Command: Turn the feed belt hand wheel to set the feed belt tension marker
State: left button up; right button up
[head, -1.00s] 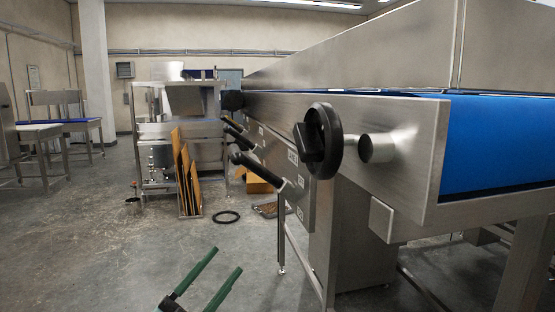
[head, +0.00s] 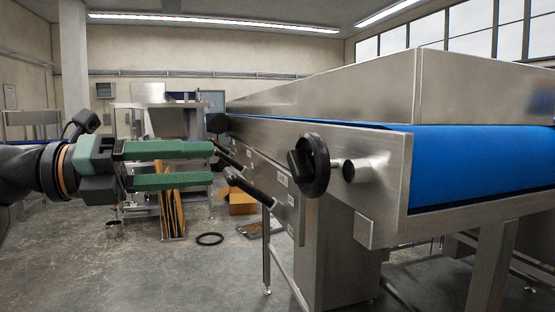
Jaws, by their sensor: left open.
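The black feed belt hand wheel (head: 314,165) is mounted on the side of the steel conveyor frame, right of centre in the head view. A short steel cylinder (head: 362,169) sticks out just right of it. The blue feed belt (head: 480,160) runs at the right. My left gripper (head: 214,164) comes in from the left with two green fingers, apart and empty, pointing right toward the wheel. A clear gap in the picture separates the fingertips from the wheel. I cannot make out a tension marker. My right gripper is not in view.
Black lever handles (head: 248,186) project from the conveyor side, between the fingertips and the wheel in the picture. Brown boards (head: 173,213), a black ring (head: 210,239) and an orange box (head: 242,203) are on the floor behind. The near floor is clear.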

aim_at(289, 160)
pick_arm(q)
jog(key=p+x, duration=0.1)
jog(key=x, duration=1)
jog(key=shift+d, duration=0.25)
grip_shut()
